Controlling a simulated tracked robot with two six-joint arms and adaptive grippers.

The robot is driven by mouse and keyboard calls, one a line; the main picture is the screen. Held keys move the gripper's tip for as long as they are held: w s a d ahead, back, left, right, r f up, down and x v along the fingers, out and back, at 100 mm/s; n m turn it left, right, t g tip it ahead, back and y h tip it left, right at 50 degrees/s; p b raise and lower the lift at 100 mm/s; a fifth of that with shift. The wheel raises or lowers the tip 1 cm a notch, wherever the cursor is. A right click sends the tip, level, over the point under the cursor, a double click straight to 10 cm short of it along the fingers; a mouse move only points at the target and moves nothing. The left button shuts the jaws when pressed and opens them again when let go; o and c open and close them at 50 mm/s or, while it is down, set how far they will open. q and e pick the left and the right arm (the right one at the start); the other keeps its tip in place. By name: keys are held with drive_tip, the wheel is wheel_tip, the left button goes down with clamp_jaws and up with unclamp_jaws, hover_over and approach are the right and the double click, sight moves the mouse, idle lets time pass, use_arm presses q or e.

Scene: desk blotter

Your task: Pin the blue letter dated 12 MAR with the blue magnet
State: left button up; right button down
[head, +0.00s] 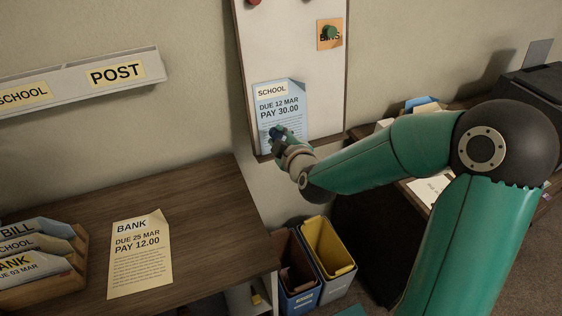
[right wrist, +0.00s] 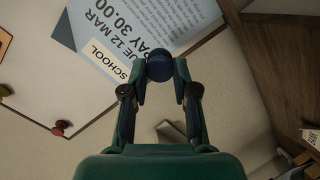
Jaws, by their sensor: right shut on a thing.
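The blue letter (head: 288,96) reads SCHOOL, DUE 12 MAR, PAY 30.00 and lies upright against the pale board (head: 285,50), near its lower edge. It also shows in the right wrist view (right wrist: 150,22), upside down. I cannot tell whether the magnet touches the paper. My left gripper is not in view.
A green magnet (head: 330,32) is on an orange note, and a red magnet (right wrist: 60,128) is on the board. A cream BANK letter (head: 140,262) lies on the wooden desk (head: 195,195), beside a letter rack (head: 80,262). Bins (head: 330,250) stand below the board.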

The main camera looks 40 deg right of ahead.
drive_tip(key=shift+s+d+n+b, duration=0.3)
drive_tip(key=shift+s+d+n, duration=0.15)
drive_tip(key=shift+d+n, duration=0.05)
drive_tip(key=shift+s+f+m, duration=0.1)
drive_tip(key=shift+m, duration=0.2)
drive_tip(key=shift+b+x, duration=0.3)
drive_tip(key=shift+x, duration=2.4)
drive_tip(key=shift+w, duration=0.7)
